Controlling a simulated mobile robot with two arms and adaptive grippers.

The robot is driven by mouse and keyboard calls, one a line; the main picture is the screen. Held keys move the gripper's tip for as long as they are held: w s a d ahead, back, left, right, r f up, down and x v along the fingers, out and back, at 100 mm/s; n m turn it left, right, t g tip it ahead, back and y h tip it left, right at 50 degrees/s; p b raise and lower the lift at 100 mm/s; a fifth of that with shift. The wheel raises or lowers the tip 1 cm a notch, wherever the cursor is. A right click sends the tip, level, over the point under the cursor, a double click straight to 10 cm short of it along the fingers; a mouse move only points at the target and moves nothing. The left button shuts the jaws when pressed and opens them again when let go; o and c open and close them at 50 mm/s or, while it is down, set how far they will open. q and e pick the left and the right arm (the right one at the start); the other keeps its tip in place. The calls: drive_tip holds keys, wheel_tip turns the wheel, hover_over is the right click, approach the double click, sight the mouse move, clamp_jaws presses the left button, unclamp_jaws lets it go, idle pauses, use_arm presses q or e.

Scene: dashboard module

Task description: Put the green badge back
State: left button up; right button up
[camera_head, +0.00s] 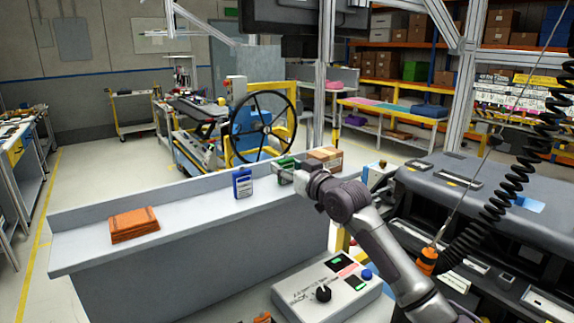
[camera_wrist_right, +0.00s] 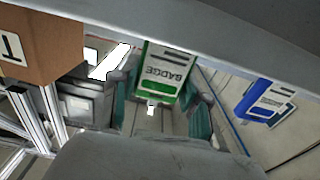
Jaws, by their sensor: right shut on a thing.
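The green badge (camera_head: 287,164) is at the back of the grey ledge (camera_head: 195,206), between the blue badge (camera_head: 243,183) and a cardboard box (camera_head: 325,155). My right gripper (camera_head: 291,174) reaches it from the right and is shut on it. In the right wrist view the green badge (camera_wrist_right: 167,72) shows its word upside down between the two fingers (camera_wrist_right: 160,108). The blue badge (camera_wrist_right: 262,101) stands apart to the right there. I cannot tell whether the green badge touches the ledge. My left gripper is not in view.
Folded orange cloths (camera_head: 134,224) lie on the ledge's left part, with bare surface between them and the blue badge. A control box (camera_head: 325,288) with a knob and buttons is in front. A dark dashboard module (camera_head: 480,215) fills the right side.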

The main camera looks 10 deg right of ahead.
drive_tip(key=shift+f, duration=0.15)
drive_tip(key=o, duration=1)
drive_tip(key=shift+o, duration=0.2)
drive_tip(key=b+v, duration=0.3)
drive_tip(key=v, duration=0.9)
